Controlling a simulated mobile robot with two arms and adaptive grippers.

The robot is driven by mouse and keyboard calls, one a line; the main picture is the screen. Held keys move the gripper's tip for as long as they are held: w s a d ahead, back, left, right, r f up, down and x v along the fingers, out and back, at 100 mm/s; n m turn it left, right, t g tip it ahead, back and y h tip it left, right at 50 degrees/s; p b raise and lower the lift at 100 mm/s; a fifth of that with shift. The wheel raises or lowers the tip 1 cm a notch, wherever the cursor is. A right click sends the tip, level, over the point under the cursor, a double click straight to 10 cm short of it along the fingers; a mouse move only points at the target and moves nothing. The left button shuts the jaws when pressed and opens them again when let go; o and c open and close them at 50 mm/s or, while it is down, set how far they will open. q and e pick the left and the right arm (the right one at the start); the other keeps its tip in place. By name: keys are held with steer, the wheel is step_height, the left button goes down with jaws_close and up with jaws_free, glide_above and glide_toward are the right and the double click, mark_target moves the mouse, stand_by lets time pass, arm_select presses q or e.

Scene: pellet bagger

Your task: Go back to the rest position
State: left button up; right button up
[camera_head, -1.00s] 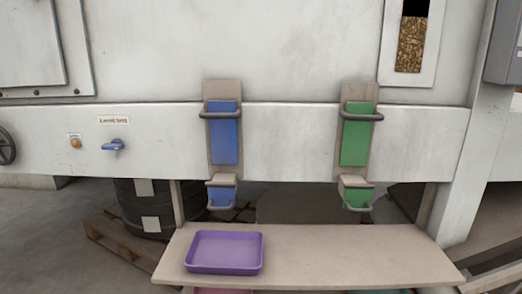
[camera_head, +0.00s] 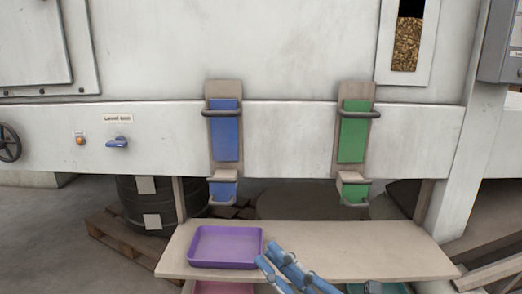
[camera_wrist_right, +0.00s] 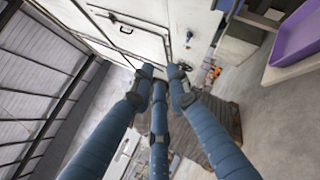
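My right gripper (camera_head: 277,260) shows at the bottom centre of the head view, its blue fingers over the front of the beige shelf (camera_head: 350,248), just right of the purple tray (camera_head: 228,247). In the right wrist view its three fingers (camera_wrist_right: 160,78) are straight and apart, with nothing between them, so it is open and empty. The tray sits on the shelf and looks empty; it also shows at the wrist view's upper right (camera_wrist_right: 298,30). My left gripper is not in view.
The white machine carries a blue chute (camera_head: 226,135), a green chute (camera_head: 353,135) and a blue valve handle (camera_head: 117,142). A pink tray (camera_head: 222,287) and a teal tray (camera_head: 385,288) sit below the shelf. The shelf's right half looks clear.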

steer(key=w+d+f+m+t+h, duration=0.25)
steer(key=d+f+m+h, duration=0.25)
steer(key=d+m+h, duration=0.45)
steer(key=w+d+f+m+t+h, duration=0.2)
steer(key=w+d+f+m+h, duration=0.3)
steer(key=m, duration=0.7)
steer(key=s+d+f+m+g+h, duration=0.4)
steer(key=d+f+m+g, duration=0.15)
steer(key=f, duration=0.55)
steer(key=s+a+f+m+g+y+p, duration=0.2)
steer(key=s+f+m+g+p, duration=0.5)
steer(key=s+f+g+p, duration=1)
arm_select(q)
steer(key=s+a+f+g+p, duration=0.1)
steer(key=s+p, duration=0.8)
steer(key=p, duration=0.3)
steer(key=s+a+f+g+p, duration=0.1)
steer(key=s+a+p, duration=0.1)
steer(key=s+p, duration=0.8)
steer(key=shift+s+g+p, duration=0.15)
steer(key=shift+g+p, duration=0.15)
steer(key=shift+p, duration=0.6)
arm_select(e)
steer(key=s+d+f+t, duration=0.1)
steer(key=s+t, duration=0.1)
steer(key=s, duration=1)
steer(key=s+d+f+t, duration=0.2)
steer(key=s, duration=0.9)
steer(key=shift+s, duration=0.35)
